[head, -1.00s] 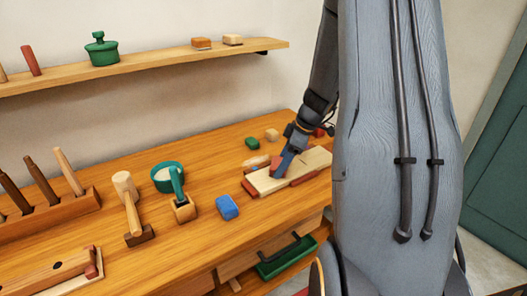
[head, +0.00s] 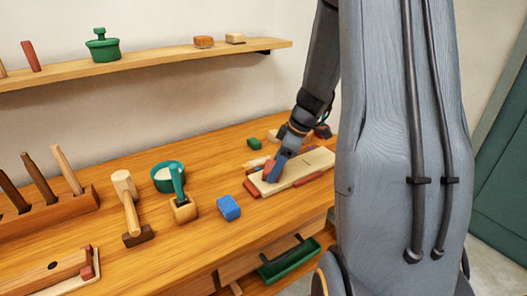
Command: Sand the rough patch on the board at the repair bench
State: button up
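The pale wooden board (head: 311,165) lies on the right part of the bench, between reddish side pieces. My gripper (head: 269,175) reaches down onto the left end of the board. Its fingertips are too small and hidden to show whether they are apart or closed, or whether a sanding block is between them. The rough patch cannot be made out; my gripper may cover it. A blue block (head: 228,208) lies on the bench (head: 205,255) left of the board.
A green block (head: 254,143) lies behind the board. A mallet (head: 129,210), a green-handled tool (head: 178,190) and a tool rack (head: 45,210) stand to the left. A shelf (head: 150,66) runs above. A green tray (head: 288,262) sits below the bench's front edge.

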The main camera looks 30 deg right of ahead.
aim_at(263, 172)
jog(key=shift+s+a+b, duration=0.15)
jog(key=shift+a+b, duration=0.15)
jog(key=shift+a, duration=0.9)
jog(key=shift+s+a+b, duration=0.1)
jog(key=shift+a+b, duration=0.15)
jog(key=shift+a, duration=0.9)
jog(key=shift+r+p, duration=2.1)
jog(key=shift+r, duration=2)
jog(key=shift+d, duration=0.15)
